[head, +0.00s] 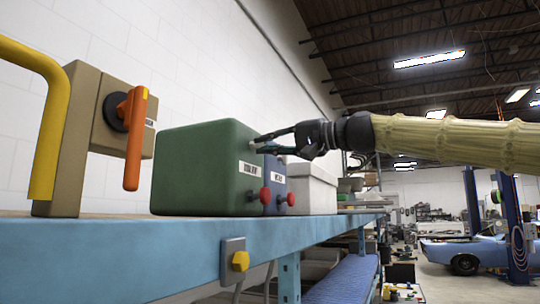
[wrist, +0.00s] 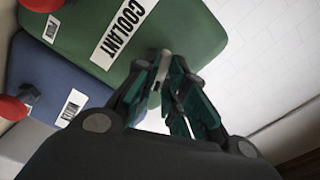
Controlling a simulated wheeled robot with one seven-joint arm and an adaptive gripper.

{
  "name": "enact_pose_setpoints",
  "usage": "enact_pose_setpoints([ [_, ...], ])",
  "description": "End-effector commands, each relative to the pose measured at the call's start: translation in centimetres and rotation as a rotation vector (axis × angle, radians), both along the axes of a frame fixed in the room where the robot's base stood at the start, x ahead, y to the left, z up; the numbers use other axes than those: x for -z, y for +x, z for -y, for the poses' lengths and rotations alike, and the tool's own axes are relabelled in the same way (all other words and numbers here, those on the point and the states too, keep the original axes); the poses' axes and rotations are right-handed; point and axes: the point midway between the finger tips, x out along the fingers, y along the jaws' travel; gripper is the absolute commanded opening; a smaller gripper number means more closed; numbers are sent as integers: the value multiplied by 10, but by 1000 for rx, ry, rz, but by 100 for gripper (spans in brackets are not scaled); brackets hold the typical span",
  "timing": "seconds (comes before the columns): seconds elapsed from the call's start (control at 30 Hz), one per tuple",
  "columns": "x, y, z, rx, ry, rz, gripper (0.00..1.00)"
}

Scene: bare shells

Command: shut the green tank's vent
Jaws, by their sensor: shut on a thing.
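The green tank (head: 205,170) stands on the blue shelf, with a white label and a red knob (head: 265,195) on its front. In the wrist view the green tank (wrist: 185,30) shows its label reading COOLANT.
A blue tank (wrist: 55,82) with its own label and red knob (wrist: 12,108) stands close beside the green one. A pale box (head: 313,187) is further along. At left are an orange lever (head: 136,140) and a yellow bent bar (head: 52,130). The shelf (head: 130,255) runs below.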

Motion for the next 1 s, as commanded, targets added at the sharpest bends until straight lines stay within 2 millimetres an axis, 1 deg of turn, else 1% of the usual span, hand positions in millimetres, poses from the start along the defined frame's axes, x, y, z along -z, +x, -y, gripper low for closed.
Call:
enact_pose_setpoints([
  [0.03,8,-1,-3,-4,-21,40,0],
  [0.7,8,0,-4,-6,-261,629,0],
  [1.0,8,0,-4,-7,-357,861,0],
])
